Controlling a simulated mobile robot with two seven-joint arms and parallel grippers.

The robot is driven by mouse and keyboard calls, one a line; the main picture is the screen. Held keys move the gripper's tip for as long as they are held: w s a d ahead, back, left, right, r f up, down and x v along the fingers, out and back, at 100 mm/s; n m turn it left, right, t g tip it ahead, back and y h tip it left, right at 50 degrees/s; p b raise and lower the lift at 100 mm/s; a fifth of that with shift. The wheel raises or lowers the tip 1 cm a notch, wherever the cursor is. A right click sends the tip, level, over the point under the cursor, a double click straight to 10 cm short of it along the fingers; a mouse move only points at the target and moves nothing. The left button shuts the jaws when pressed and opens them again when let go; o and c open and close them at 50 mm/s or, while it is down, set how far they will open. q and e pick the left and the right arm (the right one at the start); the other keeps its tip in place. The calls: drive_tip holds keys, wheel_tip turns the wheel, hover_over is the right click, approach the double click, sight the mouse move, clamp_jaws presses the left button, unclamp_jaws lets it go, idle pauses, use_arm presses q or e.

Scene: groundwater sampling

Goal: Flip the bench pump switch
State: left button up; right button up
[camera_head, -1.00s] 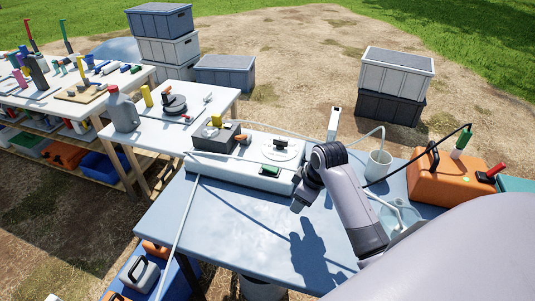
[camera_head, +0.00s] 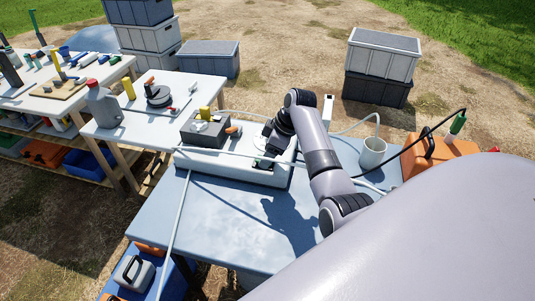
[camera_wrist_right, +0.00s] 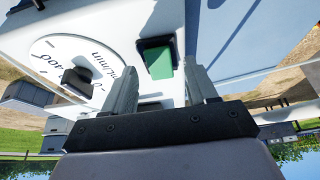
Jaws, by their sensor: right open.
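The bench pump is a long white casing (camera_head: 225,169) on the blue bench. Its green rocker switch (camera_wrist_right: 159,61) in a black frame shows in the right wrist view, beside a round white dial (camera_wrist_right: 80,68) with a black knob (camera_wrist_right: 77,81). My right gripper (camera_wrist_right: 160,70) is open and empty, with the switch seen between its two fingertips; I cannot tell whether they touch the panel. My left gripper is not in view.
A pale hose crosses the casing and runs down the bench (camera_head: 200,225). A white cup (camera_head: 372,152) and an orange case (camera_head: 425,155) stand to the right. The bench front is clear.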

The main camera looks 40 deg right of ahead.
drive_tip(key=shift+w+a+f, duration=0.1)
drive_tip(key=shift+w+f, duration=0.05)
drive_tip(key=shift+f, duration=0.35)
drive_tip(key=c, duration=1.1)
drive_tip(key=shift+o, duration=0.2)
drive_tip(key=shift+w+a+r+g+h, duration=0.1)
drive_tip(key=shift+w+a+g+h, duration=0.1)
drive_tip(key=shift+g+h, duration=0.25)
drive_tip(key=shift+w+a+r+g+h, duration=0.1)
drive_tip(key=shift+w+g+h, duration=0.05)
drive_tip(key=shift+g+h, duration=0.25)
drive_tip(key=shift+w+a+g+h, duration=0.15)
drive_tip(key=shift+g+h, duration=0.5)
drive_tip(key=shift+g, duration=0.2)
drive_tip(key=o, duration=1.1)
drive_tip(key=shift+c, duration=0.2)
